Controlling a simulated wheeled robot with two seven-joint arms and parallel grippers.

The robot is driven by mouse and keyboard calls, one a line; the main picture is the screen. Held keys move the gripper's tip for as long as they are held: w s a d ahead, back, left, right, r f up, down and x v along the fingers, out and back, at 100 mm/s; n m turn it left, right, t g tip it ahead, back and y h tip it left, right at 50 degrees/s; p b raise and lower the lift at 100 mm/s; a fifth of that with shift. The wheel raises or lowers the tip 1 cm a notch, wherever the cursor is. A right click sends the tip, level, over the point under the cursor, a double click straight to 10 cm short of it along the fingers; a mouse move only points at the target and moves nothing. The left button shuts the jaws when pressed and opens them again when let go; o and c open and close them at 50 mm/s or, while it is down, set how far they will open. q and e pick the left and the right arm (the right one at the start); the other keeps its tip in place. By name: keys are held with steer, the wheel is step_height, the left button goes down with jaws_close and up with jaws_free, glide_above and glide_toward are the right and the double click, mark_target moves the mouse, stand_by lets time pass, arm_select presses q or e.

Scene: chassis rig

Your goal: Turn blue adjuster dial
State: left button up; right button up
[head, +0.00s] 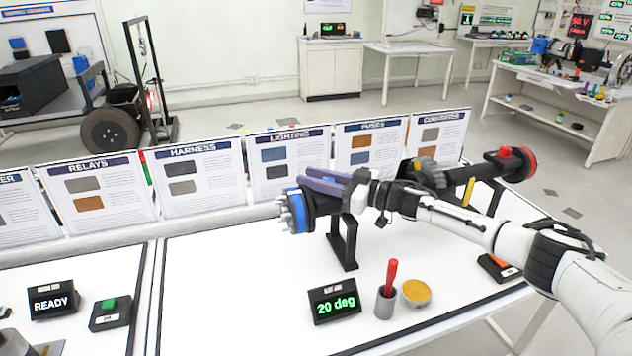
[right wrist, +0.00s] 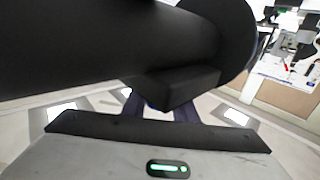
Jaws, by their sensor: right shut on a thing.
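The blue adjuster dial (head: 296,211) shows as a blue ring by the studded hub at the left end of the black axle rig (head: 343,239). My right gripper (head: 309,184) reaches in from the right, with its purple fingers at the top of the dial. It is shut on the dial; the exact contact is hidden. In the right wrist view, a large black cylinder of the rig (right wrist: 100,45) covers the fingertips, and the dial cannot be seen. A small display (head: 335,301) reads "20 deg". My left gripper is not in view.
A grey cup with a red stick (head: 385,303) and a round tan-topped container (head: 416,292) stand in front of the rig. A black box with an orange top (head: 498,267) sits at right. Sign panels (head: 289,160) line the back edge. The left middle of the white table is clear.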

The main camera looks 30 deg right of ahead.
steer(key=shift+s+a+n+g+y+b, duration=0.1)
steer(key=shift+n+g+y+b, duration=0.3)
steer(key=shift+n+y+b, duration=0.15)
steer(key=shift+s+a+n+g+y+b, duration=0.1)
steer(key=shift+n+g+y+b, duration=0.3)
steer(key=shift+y, duration=0.25)
steer(key=o, duration=1)
steer(key=shift+o, duration=0.2)
steer(key=shift+a, duration=0.1)
